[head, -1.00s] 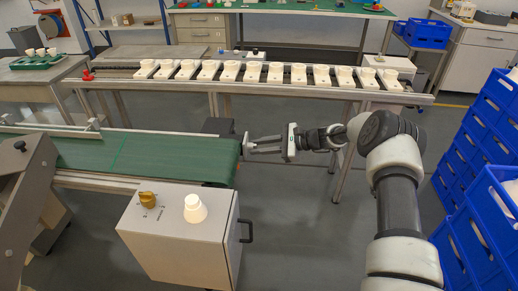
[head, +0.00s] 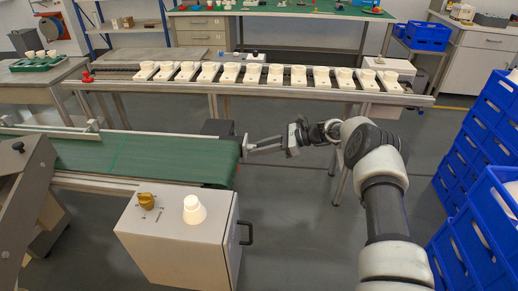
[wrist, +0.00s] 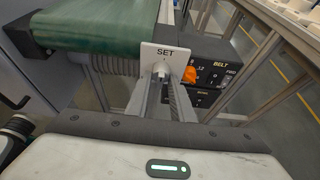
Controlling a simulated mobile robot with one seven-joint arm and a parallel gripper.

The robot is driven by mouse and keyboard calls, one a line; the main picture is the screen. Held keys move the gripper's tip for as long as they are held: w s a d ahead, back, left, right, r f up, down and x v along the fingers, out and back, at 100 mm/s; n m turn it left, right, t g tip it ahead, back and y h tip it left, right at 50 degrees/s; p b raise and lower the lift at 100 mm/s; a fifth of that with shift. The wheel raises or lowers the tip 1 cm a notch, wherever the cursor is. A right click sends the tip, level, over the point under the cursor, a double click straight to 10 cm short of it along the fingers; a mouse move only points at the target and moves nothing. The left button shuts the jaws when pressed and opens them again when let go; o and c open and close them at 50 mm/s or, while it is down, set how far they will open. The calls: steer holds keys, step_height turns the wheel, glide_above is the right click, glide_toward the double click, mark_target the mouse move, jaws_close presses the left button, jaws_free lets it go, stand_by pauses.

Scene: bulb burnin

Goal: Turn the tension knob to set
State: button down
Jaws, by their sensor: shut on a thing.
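A white plate marked SET (wrist: 165,51) stands at the end of the green conveyor (wrist: 95,22) in the wrist view. Just below it, the light-coloured tension knob (wrist: 160,69) sits between my fingertips. My gripper (wrist: 163,80) is shut on this knob. In the head view my gripper (head: 248,148) reaches left to the right end of the conveyor (head: 200,158), its body tilted. The knob is too small to make out there, and its pointer cannot be read in either view.
A dark box marked BELT (wrist: 215,75) with an orange knob (wrist: 189,75) lies close right of my fingers. Blue crates (head: 470,190) stand at right.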

steer(key=shift+a+r, duration=0.1)
steer(key=c, duration=1.5)
jaws_free()
steer(key=shift+c, duration=0.2)
steer(key=p+v, duration=0.2)
steer(key=v, duration=1.5)
steer(key=shift+d+p, duration=0.3)
steer(key=shift+s, duration=0.15)
